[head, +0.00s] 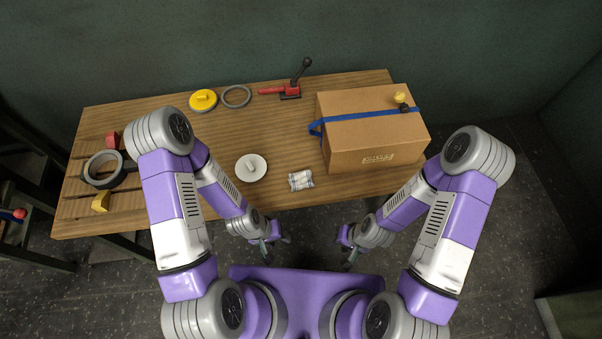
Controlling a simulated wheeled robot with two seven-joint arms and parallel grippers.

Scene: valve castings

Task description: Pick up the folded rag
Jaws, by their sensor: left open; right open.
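The folded rag (301,180) is a small white cloth with blue markings. It lies flat on the wooden table near its front edge, between a white dish and a cardboard box. My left gripper (277,246) is open and empty, below and left of the rag, off the table's front edge. My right gripper (347,254) is open and empty, below and right of the rag, also off the front edge. Neither gripper touches the rag.
The white dish (251,168) is left of the rag; the large cardboard box (375,150) with a blue strap is close on its right. A red clamp (290,91), grey ring (236,96) and yellow disc (203,100) sit behind.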

